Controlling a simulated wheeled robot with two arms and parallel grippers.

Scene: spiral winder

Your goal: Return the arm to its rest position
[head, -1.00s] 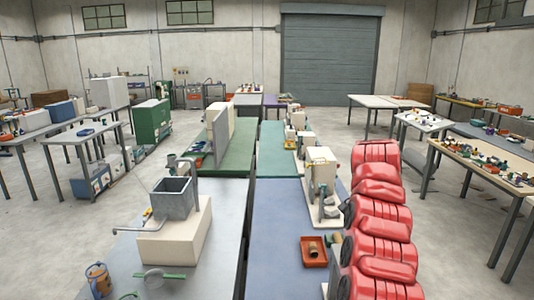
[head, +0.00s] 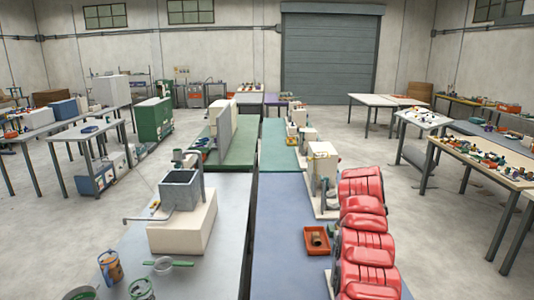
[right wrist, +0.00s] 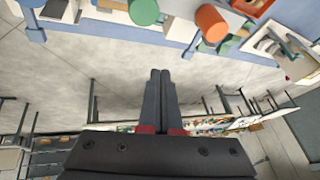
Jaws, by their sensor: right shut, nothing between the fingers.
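My right gripper (right wrist: 160,73) shows in the right wrist view, its two dark fingers pressed together with nothing between them. It is over bare grey floor in the picture and touches no object. In the head view, red segmented links, apparently my right arm, rise along the right side of the blue table. The right gripper cannot be made out there. My left gripper is not in view.
A grey hopper (head: 180,190) on a cream block (head: 183,225) stands on the grey table (head: 222,250). An orange tray (head: 316,241) lies on the blue table (head: 282,230) beside the red links. A narrow gap separates these tables. Open floor lies right of the links.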

